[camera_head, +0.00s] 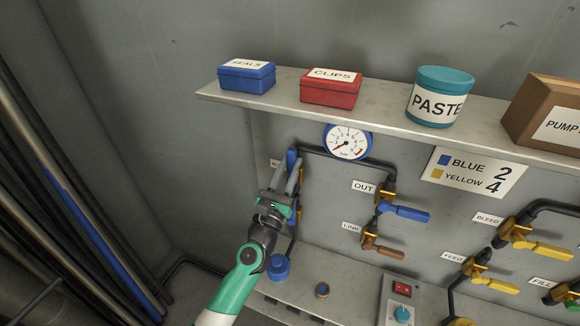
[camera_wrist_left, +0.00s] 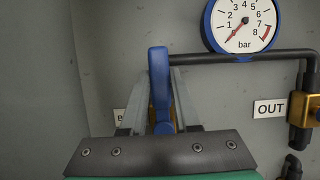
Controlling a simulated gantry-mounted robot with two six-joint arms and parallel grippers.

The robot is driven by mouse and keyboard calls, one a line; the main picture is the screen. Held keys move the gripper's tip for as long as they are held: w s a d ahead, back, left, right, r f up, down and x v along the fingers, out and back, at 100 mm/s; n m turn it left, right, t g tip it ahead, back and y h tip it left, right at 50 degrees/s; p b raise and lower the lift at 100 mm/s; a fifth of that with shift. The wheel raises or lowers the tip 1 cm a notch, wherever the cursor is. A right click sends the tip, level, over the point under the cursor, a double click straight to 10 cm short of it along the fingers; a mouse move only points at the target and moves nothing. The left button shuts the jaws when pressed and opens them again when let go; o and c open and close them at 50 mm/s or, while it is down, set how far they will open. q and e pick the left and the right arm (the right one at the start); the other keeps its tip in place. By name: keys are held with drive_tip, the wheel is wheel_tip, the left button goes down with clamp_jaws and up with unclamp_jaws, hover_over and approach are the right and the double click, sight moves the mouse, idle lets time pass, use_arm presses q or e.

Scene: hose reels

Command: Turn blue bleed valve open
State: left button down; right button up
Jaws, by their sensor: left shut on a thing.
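The blue bleed valve's lever (camera_head: 291,158) stands roughly upright on the grey panel, left of the pressure gauge. It also shows in the left wrist view (camera_wrist_left: 159,85), between my two fingers. My left gripper (camera_head: 288,180) is shut on this blue lever. The brass valve body is mostly hidden behind the fingers. The label beside it (camera_wrist_left: 120,116) is mostly covered; only its first letter shows in the wrist view. The blue-rimmed gauge (camera_head: 347,142) has its needle low, near the start of the scale. My right gripper is not in view.
Blue OUT lever (camera_head: 405,212) and brown LINK lever (camera_head: 388,251) are to the right. Yellow-levered valves (camera_head: 540,250) are farther right. A shelf (camera_head: 285,88) with boxes and a PASTE tub (camera_head: 438,95) juts out above. Hoses (camera_head: 75,215) hang at left.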

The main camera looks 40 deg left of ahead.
use_arm(q)
drive_tip(key=c, duration=0.6)
unclamp_jaws()
drive_tip(key=shift+c, duration=0.2)
drive_tip(key=v, duration=1.1)
drive_tip(key=shift+s, duration=0.3)
drive_tip(key=shift+d, duration=0.15)
